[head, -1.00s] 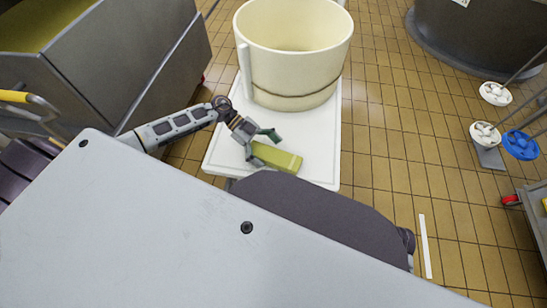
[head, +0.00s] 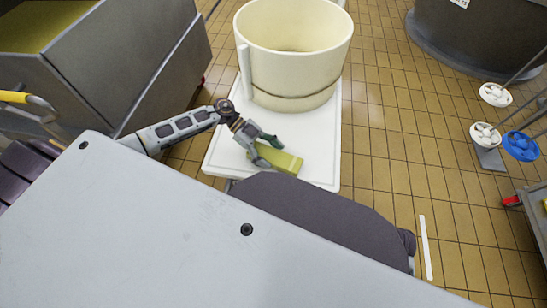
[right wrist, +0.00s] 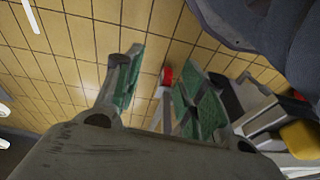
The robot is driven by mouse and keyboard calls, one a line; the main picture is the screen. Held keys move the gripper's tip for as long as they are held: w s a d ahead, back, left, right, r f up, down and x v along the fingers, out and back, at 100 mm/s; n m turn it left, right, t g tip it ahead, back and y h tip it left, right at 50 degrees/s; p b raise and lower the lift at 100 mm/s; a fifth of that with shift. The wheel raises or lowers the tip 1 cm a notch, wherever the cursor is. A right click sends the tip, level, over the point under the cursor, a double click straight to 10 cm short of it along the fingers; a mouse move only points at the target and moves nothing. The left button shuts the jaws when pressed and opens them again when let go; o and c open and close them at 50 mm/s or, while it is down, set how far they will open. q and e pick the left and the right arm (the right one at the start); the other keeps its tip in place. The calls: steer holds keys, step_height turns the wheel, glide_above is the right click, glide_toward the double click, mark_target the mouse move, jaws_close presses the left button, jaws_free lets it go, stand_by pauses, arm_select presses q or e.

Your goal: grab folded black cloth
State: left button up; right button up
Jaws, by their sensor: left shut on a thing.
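No folded black cloth can be made out in these frames. A yellow-green block (head: 287,161) lies on the near part of the white board (head: 316,172), in front of the large cream pot. My left gripper (head: 271,152) is shut on the block, its fingers around the left end. In the right wrist view my right gripper (right wrist: 163,66) is open, its two green-padded fingers apart with nothing held between them. The right gripper is out of the head view.
The cream pot (head: 292,60) fills the far part of the board. A grey metal bin (head: 110,70) stands at left, a dark vat (head: 475,40) at far right. White and blue round-headed tools (head: 520,146) are at right. Tiled floor between is clear.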

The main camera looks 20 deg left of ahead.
mark_target(269, 154)
arm_select(q)
steer(key=shift+f, duration=0.1)
steer(key=shift+c, duration=0.6)
arm_select(e)
steer(key=shift+w+r, duration=0.1)
steer(key=shift+r, duration=0.05)
arm_select(q)
steer(key=shift+r, duration=0.4)
steer(key=shift+c, duration=0.2)
steer(key=shift+r+p, duration=0.75)
steer(key=shift+r, duration=0.55)
steer(key=shift+a+r, duration=0.1)
steer(key=shift+a, duration=0.2)
steer(key=a, duration=0.5)
steer(key=w+a, duration=0.1)
steer(key=a, duration=0.4)
steer(key=w+a, duration=0.1)
steer(key=a, duration=0.4)
steer(key=shift+w+a+p, duration=0.15)
steer(key=shift+a+p, duration=0.05)
steer(key=shift+p, duration=0.15)
steer(key=shift+w+a, duration=0.1)
steer(key=shift+a, duration=0.8)
arm_select(e)
steer(key=shift+s+d+f+g, duration=0.15)
steer(key=shift+s+f, duration=0.05)
steer(key=shift+f, duration=0.6)
steer(key=shift+s+d+f+g, duration=0.15)
steer(key=shift+s+f, duration=0.05)
steer(key=shift+f, duration=0.55)
